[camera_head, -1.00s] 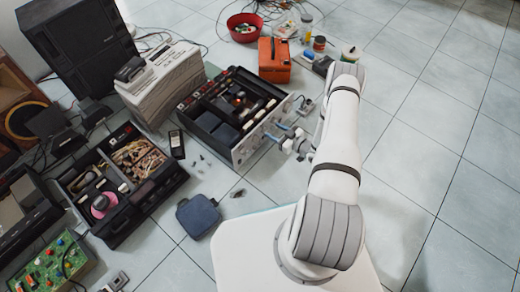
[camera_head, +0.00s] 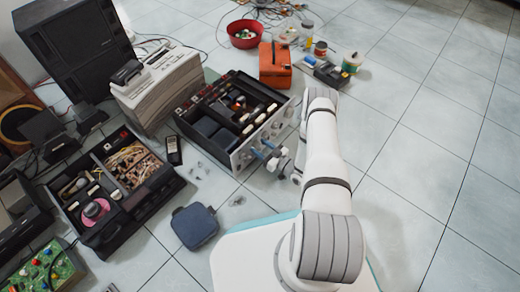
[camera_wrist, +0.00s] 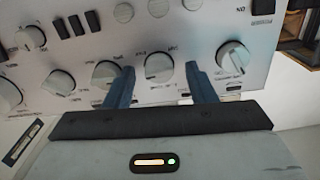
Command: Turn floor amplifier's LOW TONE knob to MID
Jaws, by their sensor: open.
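The floor amplifier stands on the tiles with its top open. Its silver front panel (camera_head: 240,158) faces my arm in the head view. In the wrist view the panel (camera_wrist: 205,20) carries several round knobs; the print beside them is too small to read surely. One knob (camera_wrist: 159,68) lies between my two blue fingertips in the picture. Another knob (camera_wrist: 105,73) is partly behind the left finger, and a larger knob (camera_wrist: 232,57) is right of the right finger. My gripper (camera_wrist: 161,72) is open at the panel; contact is not clear. It also shows in the head view (camera_head: 266,150).
An orange box (camera_head: 274,66) stands behind the amplifier. A black remote (camera_head: 174,150), an open black case (camera_head: 165,190) and a dark blue pouch (camera_head: 195,227) lie to the left. Clear tiled floor (camera_head: 430,150) spreads to the right.

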